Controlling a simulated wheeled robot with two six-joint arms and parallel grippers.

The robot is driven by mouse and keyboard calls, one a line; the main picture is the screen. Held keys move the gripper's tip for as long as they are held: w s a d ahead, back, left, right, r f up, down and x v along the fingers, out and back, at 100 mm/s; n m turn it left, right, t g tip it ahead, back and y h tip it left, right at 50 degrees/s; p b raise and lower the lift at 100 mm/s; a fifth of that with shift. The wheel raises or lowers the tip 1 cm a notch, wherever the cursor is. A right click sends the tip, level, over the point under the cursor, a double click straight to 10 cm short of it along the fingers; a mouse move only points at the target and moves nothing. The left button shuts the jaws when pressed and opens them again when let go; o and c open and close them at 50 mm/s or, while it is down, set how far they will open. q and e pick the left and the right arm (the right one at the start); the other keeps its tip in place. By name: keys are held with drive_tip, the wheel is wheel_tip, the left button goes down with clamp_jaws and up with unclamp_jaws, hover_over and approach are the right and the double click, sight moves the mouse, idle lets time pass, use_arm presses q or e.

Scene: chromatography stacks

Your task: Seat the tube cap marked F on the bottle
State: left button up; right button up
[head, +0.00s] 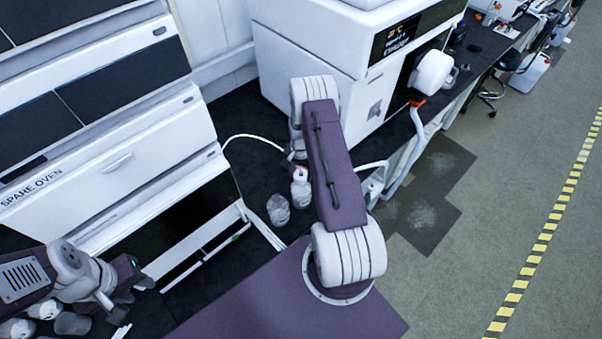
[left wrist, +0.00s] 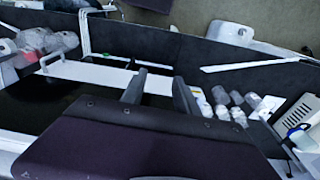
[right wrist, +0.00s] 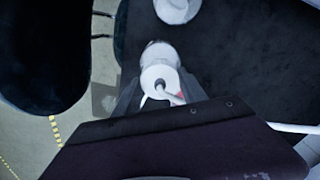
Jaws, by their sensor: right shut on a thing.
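In the right wrist view, my right gripper (right wrist: 160,95) is shut on a white round tube cap (right wrist: 158,76) with a tube stub and a red spot. A clear bottle (right wrist: 159,50) shows directly behind the cap; I cannot tell whether they touch. No letter F is readable. In the head view, a bottle with a pinkish top (head: 301,192) stands beside my right arm, which hides most of that gripper. A second clear bottle (head: 278,209) stands to its left; it also shows in the right wrist view (right wrist: 177,9). My left gripper (left wrist: 158,92) is open and empty.
The spare oven (head: 110,170) stands left, with a white open frame (head: 205,250) before it. Several bottles (left wrist: 228,104) stand near my left gripper. A white instrument (head: 320,60) stands behind the right arm. A white tube (head: 250,138) crosses the dark bench.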

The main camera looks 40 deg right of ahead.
sight(301, 174)
drive_tip(key=shift+w, duration=0.1)
idle(0.3)
drive_tip(key=shift+f+b, duration=0.15)
drive_tip(key=shift+b, duration=0.2)
drive_tip(key=shift+f+b, duration=0.7)
drive_tip(key=shift+f, duration=0.15)
drive_tip(key=shift+f+b, duration=0.5)
drive_tip(key=shift+b, duration=0.05)
drive_tip(key=o, duration=1.5)
drive_tip(key=shift+r, duration=0.1)
drive_tip(key=shift+c, duration=0.2)
